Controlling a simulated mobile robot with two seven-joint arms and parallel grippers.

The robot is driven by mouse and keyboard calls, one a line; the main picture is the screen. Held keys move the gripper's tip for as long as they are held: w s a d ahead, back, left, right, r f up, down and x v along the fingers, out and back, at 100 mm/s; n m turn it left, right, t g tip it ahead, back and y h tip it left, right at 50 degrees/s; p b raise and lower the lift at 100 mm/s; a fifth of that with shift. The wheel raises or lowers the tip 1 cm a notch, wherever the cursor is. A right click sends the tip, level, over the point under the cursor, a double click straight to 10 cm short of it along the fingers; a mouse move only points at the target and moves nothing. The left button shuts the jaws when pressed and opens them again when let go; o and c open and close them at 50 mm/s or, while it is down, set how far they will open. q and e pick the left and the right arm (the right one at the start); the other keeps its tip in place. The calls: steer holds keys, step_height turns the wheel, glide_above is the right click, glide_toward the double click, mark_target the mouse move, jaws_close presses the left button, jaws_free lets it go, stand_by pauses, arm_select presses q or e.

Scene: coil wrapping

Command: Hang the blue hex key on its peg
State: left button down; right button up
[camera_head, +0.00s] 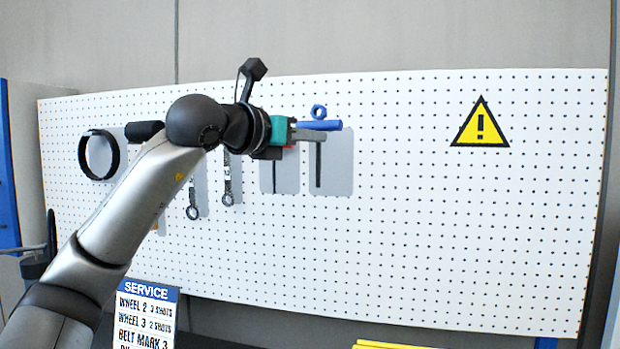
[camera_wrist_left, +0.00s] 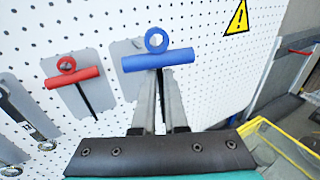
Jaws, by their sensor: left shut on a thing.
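The blue hex key has a thick blue T-handle (camera_head: 319,125) with a ring on top, and hangs upright with its dark shaft down. It also shows in the left wrist view (camera_wrist_left: 158,61). My left gripper (camera_head: 314,136) is shut on it just below the handle; its fingers also show in the left wrist view (camera_wrist_left: 158,88). The key is in front of the rightmost grey backing plate (camera_head: 342,170) on the white pegboard (camera_head: 420,220). I cannot tell whether a peg passes through the ring. My right gripper is not in view.
A red hex key (camera_wrist_left: 75,78) hangs on the plate to the left, mostly hidden by my gripper in the head view. Wrenches (camera_head: 228,185) and a black ring (camera_head: 99,155) hang further left. The board right of the blue key is clear up to a yellow warning sign (camera_head: 481,126).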

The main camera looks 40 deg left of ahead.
arm_select(q)
step_height(320, 180, down, 2)
steer(key=shift+s+f+b, duration=0.1)
steer(key=shift+f+b, duration=0.05)
steer(key=shift+b, duration=0.65)
steer(key=shift+f, duration=0.15)
steer(key=shift+w+a+f+p, duration=0.1)
steer(key=shift+w+a+p, duration=0.5)
steer(key=shift+w, duration=0.4)
steer(key=shift+w+a+p, duration=0.45)
steer(key=shift+w+p, duration=0.3)
steer(key=shift+w, duration=0.25)
steer(key=shift+w+a+f+p, duration=0.1)
steer(key=shift+w+a+p, duration=0.5)
steer(key=shift+w, duration=0.4)
steer(key=shift+w+a+r+p, duration=0.15)
steer(key=shift+w+p, duration=0.1)
steer(key=shift+p, duration=0.15)
steer(key=shift+w+a+f+p, duration=0.1)
steer(key=shift+w+a+p, duration=0.2)
steer(key=shift+w+p, duration=0.2)
steer(key=shift+w+a+f+p, duration=0.1)
steer(key=shift+w+a+p, duration=0.2)
steer(key=shift+w, duration=0.3)
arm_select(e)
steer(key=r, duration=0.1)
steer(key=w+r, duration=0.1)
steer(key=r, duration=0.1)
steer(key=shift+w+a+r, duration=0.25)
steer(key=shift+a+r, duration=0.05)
